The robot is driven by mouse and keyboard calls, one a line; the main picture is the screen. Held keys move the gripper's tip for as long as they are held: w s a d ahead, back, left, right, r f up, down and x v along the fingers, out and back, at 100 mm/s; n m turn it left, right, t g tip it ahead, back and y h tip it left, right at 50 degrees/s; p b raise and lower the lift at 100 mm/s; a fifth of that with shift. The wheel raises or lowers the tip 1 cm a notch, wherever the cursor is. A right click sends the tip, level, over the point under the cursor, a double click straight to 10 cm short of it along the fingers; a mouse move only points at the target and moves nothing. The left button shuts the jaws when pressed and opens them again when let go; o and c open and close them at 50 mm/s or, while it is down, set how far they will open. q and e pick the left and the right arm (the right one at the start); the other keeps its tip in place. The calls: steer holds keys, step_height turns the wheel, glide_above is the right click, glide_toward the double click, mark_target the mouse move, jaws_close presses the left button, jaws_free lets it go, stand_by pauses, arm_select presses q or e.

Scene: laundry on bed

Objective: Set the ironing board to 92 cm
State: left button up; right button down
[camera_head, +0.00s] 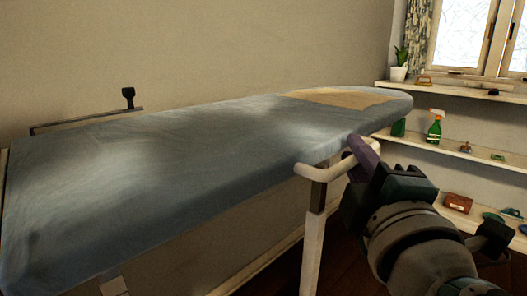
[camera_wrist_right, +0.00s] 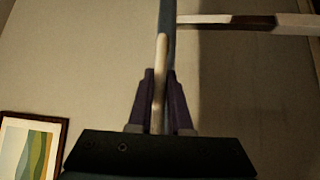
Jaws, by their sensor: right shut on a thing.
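The ironing board (camera_head: 200,150) has a blue-grey cover and a tan patch at its far, rounded end. It stands upright on its legs, and its top is level. A cream curved bar (camera_head: 325,171) shows under its near edge, above a pale leg (camera_head: 313,240). My right gripper (camera_head: 359,148) is at this near edge by the bar. In the right wrist view its purple fingers (camera_wrist_right: 160,98) are shut on a thin, pale part of the board. I cannot tell whether that part is the bar or the rim. My left gripper is not in view.
White wall shelves (camera_head: 470,117) at the right hold a plant (camera_head: 399,66), a green spray bottle (camera_head: 435,125) and small items, under a window (camera_head: 465,35). A bare wall stands behind the board. A framed picture (camera_wrist_right: 28,148) shows in the right wrist view.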

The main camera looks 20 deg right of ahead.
steer(key=c, duration=1.1)
jaws_free()
steer(key=shift+r, duration=0.4)
steer(key=shift+o, duration=1.3)
steer(key=shift+f, duration=0.1)
steer(key=shift+s+a+f, duration=0.2)
steer(key=shift+s+a, duration=0.05)
steer(key=shift+s, duration=0.2)
steer(key=r+b+v, duration=0.1)
steer(key=b+v, duration=0.2)
steer(key=v, duration=0.5)
steer(key=shift+s+f, duration=0.4)
steer(key=shift+f, duration=0.1)
steer(key=shift+a, duration=0.15)
